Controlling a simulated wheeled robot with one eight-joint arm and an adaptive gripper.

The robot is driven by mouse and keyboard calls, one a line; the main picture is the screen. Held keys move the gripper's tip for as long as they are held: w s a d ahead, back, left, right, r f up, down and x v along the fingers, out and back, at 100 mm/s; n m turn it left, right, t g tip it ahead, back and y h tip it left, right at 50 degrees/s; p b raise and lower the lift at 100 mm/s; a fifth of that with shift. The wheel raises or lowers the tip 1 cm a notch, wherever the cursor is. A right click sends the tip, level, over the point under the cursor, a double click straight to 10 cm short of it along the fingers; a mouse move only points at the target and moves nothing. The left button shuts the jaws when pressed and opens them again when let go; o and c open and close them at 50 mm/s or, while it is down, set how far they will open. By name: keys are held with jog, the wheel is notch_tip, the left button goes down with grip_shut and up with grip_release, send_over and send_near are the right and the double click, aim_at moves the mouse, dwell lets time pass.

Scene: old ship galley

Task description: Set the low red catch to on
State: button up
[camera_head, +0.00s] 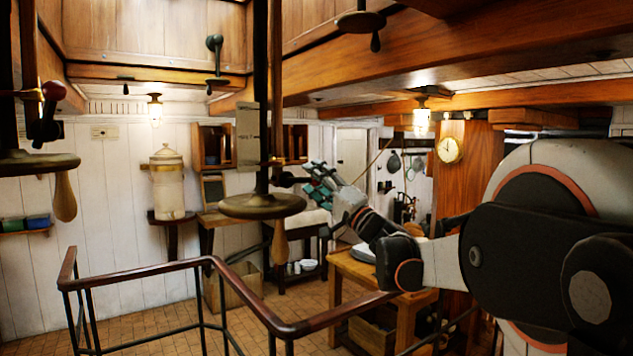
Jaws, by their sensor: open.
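A dark lever with a dark red ball knob (53,91) is on the upright post at the far left; it is the only clearly red catch-like part I see. A second dark knob (285,179) sits by the central post, just left of my gripper; its colour is too dark to tell. I cannot tell which of these is the low red catch, or its setting. My gripper (314,182) has teal finger pads and is open, pointing left toward the central post. It looks empty. Whether it touches the dark knob is unclear.
Handwheels with wooden handles hang at left (30,163), centre (250,207) and top (360,22). A dark handle (214,43) hangs at the upper left. A railing (150,268) crosses the foreground. A wooden table (365,272) stands beyond, below my arm. Tiled floor is open behind the railing.

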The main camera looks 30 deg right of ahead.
jog(key=v, duration=1.2)
